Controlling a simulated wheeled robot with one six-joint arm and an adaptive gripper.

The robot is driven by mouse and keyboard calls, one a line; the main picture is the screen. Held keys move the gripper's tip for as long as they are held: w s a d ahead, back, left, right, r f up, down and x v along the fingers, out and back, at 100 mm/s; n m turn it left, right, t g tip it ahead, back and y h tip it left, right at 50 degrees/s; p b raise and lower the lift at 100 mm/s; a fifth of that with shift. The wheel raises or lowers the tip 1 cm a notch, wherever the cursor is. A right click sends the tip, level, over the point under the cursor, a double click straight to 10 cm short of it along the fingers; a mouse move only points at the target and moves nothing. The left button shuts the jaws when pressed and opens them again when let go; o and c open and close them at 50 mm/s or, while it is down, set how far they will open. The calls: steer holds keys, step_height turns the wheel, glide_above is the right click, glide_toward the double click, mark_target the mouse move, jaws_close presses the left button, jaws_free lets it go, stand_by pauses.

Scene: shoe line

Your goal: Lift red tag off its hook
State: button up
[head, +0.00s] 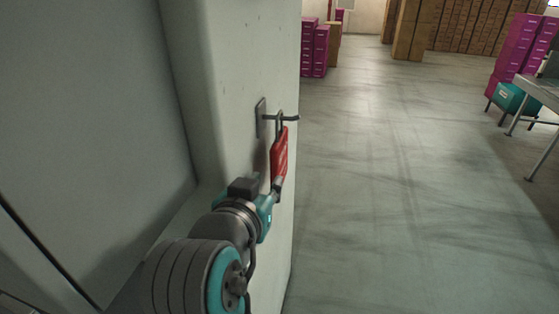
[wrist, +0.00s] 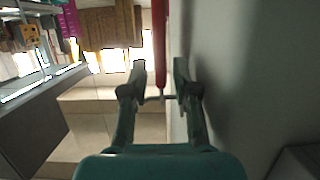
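The red tag (head: 279,158) hangs by a metal loop from the hook (head: 283,118), which is fixed to the pale wall panel in the head view. My gripper (head: 279,184) is at the tag's lower end, coming from below. In the wrist view my gripper (wrist: 160,68) has its two fingers apart, one on each side of the tag, with a visible gap on both sides.
The pale cabinet (head: 226,90) stands close on the left, right beside my arm. Open grey floor (head: 390,190) lies to the right. Magenta boxes (head: 314,50) stand at the back, and a table (head: 540,88) with a teal bin (head: 513,98) is at the right.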

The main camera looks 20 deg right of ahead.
mark_target(273, 168)
steer(key=w+d, duration=0.1)
steer(key=w, duration=0.1)
steer(key=w+d, duration=0.1)
steer(key=w, duration=0.1)
steer(key=shift+d, duration=0.4)
steer(key=shift+x, duration=2.45)
jaws_close()
